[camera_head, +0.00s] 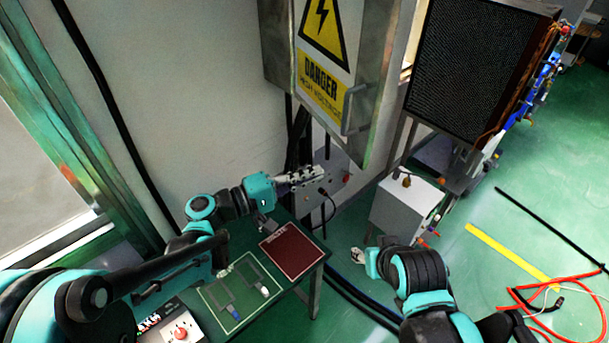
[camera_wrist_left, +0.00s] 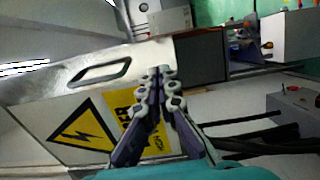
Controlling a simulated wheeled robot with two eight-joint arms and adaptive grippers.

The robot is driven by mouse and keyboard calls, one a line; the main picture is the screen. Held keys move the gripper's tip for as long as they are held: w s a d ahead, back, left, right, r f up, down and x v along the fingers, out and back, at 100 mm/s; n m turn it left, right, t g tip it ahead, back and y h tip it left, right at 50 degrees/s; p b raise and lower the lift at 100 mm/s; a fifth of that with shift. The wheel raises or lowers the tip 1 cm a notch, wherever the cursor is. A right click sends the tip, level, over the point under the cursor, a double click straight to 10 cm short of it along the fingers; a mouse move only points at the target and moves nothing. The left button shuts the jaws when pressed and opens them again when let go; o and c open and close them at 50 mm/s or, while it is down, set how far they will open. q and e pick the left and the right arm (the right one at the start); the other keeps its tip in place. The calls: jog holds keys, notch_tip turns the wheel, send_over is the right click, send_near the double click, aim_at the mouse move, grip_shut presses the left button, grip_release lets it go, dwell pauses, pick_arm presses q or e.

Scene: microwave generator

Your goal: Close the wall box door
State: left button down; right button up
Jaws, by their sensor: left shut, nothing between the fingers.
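The wall box (camera_head: 385,92) is a grey metal box on the wall at the top middle of the head view. Its door (camera_head: 344,75) carries yellow high-voltage danger signs and a metal handle (camera_head: 355,112) near the right edge. I cannot tell how far the door stands open. My left gripper (camera_head: 318,172) is shut and empty, below the box and its handle. In the left wrist view the shut fingers (camera_wrist_left: 161,78) overlap the door panel (camera_wrist_left: 60,115), with the handle (camera_wrist_left: 100,72) to their left; contact is unclear. My right gripper (camera_head: 360,256) is low in the middle, its fingers barely visible.
A green table (camera_head: 312,268) with a dark red pad (camera_head: 290,250) stands below my left arm. A white cabinet (camera_head: 405,208) and a black grille unit (camera_head: 470,70) are to the right. Red hose (camera_head: 550,310) lies on the green floor. Black cables hang under the box.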

aim_at(358, 157)
pick_arm(q)
jog(key=x, duration=0.9)
jog(key=shift+w+d, duration=0.1)
jog(key=shift+d, duration=0.2)
